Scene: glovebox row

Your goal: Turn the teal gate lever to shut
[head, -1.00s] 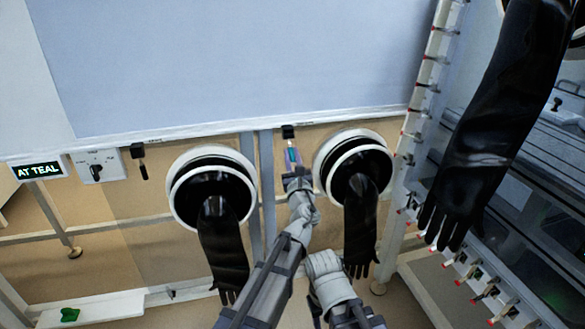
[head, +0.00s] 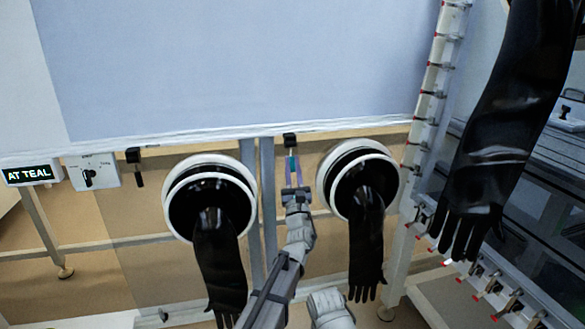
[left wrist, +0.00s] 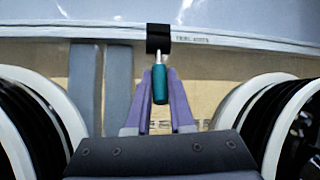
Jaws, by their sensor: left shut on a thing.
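The teal gate lever (head: 292,164) hangs down from a black block (head: 290,141) under the pale panel's lower edge, between two glove ports. In the left wrist view the teal handle (left wrist: 160,86) points straight down on a silver neck below its black mount (left wrist: 158,38). My left gripper (head: 293,170) has its purple fingers one on each side of the handle, shut on it; the fingers (left wrist: 160,80) also show in the left wrist view. My right forearm shows at the bottom, but its gripper is out of view.
Glove ports with hanging black gloves flank the lever, left (head: 209,198) and right (head: 358,185). Farther left are a second black lever (head: 137,166), a dial box (head: 103,170) and a display (head: 33,173) reading "AT TEAL". A rack post with pegs (head: 424,110) stands right.

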